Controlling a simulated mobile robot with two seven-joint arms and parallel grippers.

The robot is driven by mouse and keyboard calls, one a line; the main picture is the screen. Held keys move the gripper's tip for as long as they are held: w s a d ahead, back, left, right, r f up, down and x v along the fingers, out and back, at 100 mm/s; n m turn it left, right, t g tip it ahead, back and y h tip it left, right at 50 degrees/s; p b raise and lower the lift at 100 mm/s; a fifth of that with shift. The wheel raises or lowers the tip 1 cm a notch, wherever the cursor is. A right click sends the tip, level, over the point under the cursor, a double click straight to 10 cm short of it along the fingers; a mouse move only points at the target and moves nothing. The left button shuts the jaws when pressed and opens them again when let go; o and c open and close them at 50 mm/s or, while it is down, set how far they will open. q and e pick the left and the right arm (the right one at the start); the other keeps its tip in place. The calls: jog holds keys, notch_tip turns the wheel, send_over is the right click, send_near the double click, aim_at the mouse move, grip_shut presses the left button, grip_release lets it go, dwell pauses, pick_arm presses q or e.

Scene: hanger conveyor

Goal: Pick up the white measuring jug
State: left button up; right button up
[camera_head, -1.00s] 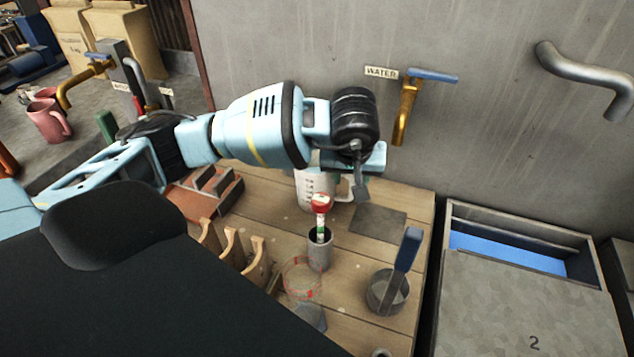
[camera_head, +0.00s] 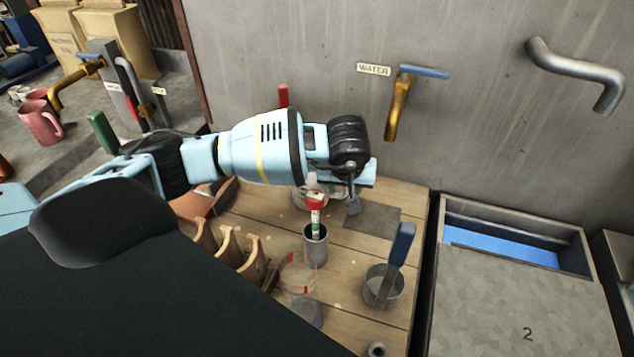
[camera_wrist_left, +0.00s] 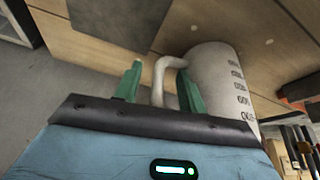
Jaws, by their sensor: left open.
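The white measuring jug (camera_wrist_left: 220,80) has dark scale marks and a curved handle, and stands on the wooden table in the left wrist view. My left gripper (camera_wrist_left: 160,88) is open, with its green fingers on either side of the handle. One finger lies between the handle and the jug body, the other outside the handle. I cannot tell whether either finger touches it. In the head view my left gripper (camera_head: 340,184) hides most of the jug (camera_head: 302,200); only its lower part shows. My right gripper is not in view.
A wooden rack (camera_head: 230,250) stands left. A water tap (camera_head: 397,110) is on the wall behind.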

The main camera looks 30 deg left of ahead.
pick_arm(q)
jog(key=shift+w+f, duration=0.1)
jog(key=shift+f, duration=0.35)
grip_shut()
jog(key=shift+r, duration=0.2)
notch_tip(320, 180, up, 18)
dwell(0.6)
jog(key=shift+a+f, duration=0.1)
